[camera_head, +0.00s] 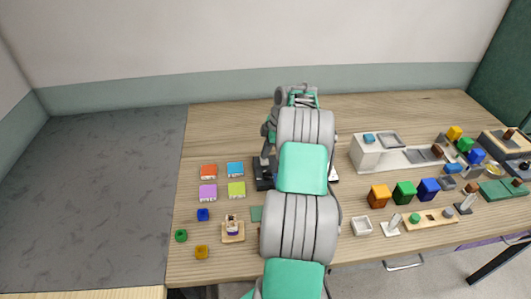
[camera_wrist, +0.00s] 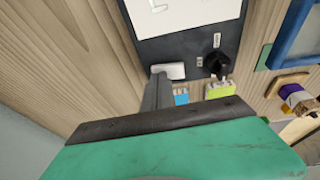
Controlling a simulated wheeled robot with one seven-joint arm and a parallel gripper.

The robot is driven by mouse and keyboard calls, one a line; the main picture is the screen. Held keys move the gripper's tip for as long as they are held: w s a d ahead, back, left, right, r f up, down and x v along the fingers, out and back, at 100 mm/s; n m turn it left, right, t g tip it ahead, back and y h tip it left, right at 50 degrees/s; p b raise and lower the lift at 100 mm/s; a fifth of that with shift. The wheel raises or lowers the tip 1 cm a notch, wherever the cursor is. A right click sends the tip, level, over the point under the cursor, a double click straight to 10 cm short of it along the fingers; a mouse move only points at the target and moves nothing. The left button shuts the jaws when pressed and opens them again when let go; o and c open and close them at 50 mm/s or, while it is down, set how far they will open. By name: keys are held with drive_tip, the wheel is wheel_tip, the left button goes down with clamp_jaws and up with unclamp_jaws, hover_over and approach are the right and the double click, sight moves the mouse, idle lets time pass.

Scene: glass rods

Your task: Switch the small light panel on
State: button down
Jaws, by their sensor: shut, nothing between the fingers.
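I cannot tell whether the face is lit. My gripper (camera_wrist: 158,74) is shut and empty, its grey fingertips right beside the left end of the white switch; I cannot tell whether they touch it. In the head view the dark board (camera_head: 263,172) shows only in part behind my arm, and my gripper (camera_head: 266,158) points down at it.
Orange (camera_head: 208,171), blue (camera_head: 235,169), purple (camera_head: 208,192) and lime (camera_head: 237,189) tiles lie left of the panel. A white unit (camera_head: 366,153) and several coloured blocks stand to the right. The wooden table (camera_head: 220,125) is clear behind the tiles.

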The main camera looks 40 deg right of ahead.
drive_tip(key=shift+s+a+f, duration=0.1)
drive_tip(key=shift+s+f, duration=0.1)
drive_tip(key=shift+s+b, duration=0.1)
drive_tip(key=shift+b, duration=0.2)
drive_tip(key=shift+s+a+r+b, duration=0.15)
drive_tip(key=shift+s+a+b, duration=0.2)
drive_tip(key=shift+s+a, duration=0.1)
drive_tip(key=shift+d, duration=0.1)
drive_tip(key=shift+r, duration=0.4)
drive_tip(key=a+p+v, duration=0.1)
drive_tip(key=p+v, duration=0.2)
drive_tip(key=v, duration=1)
drive_tip(key=shift+w+r, duration=0.2)
drive_tip(key=shift+r, duration=0.05)
drive_tip(key=shift+d, duration=0.15)
